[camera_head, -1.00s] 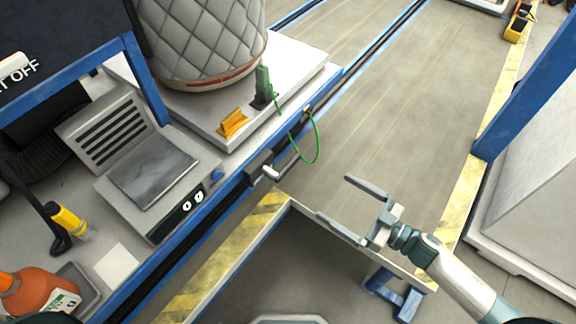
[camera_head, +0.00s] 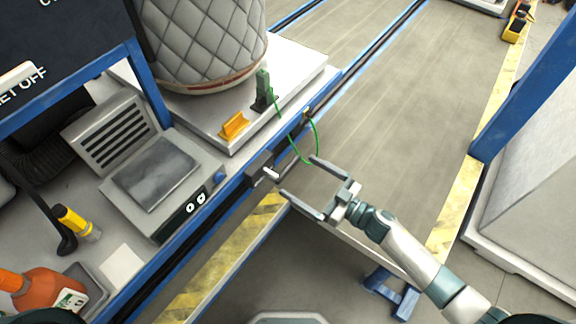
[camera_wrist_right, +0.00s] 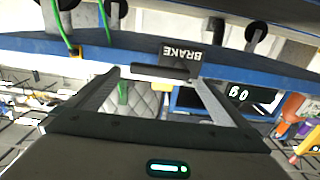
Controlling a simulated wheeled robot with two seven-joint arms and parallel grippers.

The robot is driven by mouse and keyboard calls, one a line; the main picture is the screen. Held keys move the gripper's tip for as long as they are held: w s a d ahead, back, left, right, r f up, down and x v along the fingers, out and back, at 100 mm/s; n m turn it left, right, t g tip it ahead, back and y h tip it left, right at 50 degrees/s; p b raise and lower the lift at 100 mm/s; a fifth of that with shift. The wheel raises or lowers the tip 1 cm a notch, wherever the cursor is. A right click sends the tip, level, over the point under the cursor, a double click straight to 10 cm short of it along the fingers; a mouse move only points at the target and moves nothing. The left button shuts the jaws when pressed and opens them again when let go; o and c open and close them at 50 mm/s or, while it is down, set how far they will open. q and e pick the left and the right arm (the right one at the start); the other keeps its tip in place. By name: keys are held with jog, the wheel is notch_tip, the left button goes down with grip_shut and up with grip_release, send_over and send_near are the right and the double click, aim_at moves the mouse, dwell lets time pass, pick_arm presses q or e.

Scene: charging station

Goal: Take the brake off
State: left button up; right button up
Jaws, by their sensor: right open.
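The brake is a dark block (camera_head: 258,166) on the side of the blue rail, with a short pale handle (camera_head: 269,174) sticking out. In the right wrist view the block (camera_wrist_right: 180,54) carries the word BRAKE, upside down, and a dark bar (camera_wrist_right: 160,72) lies across its lower edge. My right gripper (camera_head: 302,178) is open and empty, just right of the handle. In the right wrist view its fingers (camera_wrist_right: 154,76) are spread to either side of the bar, with no clear contact. My left gripper is not in view.
A green cable (camera_head: 316,140) loops from a green plug (camera_head: 263,88) close above the gripper. An orange block (camera_head: 234,126) and a quilted grey cylinder (camera_head: 205,45) are on the white platform. A yellow-black striped edge (camera_head: 225,255) lies below; open floor (camera_head: 395,110) is to the right.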

aim_at(291, 170)
jog(key=x, duration=0.4)
jog(key=shift+w+a, duration=0.1)
jog(key=shift+a, duration=0.05)
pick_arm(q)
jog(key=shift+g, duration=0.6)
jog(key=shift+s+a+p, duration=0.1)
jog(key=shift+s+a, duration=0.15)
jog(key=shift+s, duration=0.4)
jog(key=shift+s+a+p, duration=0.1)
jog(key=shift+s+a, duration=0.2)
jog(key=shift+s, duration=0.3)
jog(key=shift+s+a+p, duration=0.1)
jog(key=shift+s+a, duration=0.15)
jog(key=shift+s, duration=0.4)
pick_arm(e)
jog(key=shift+x, duration=0.85)
jog(key=shift+c, duration=0.6)
jog(key=c, duration=1.2)
jog(key=shift+c, duration=0.2)
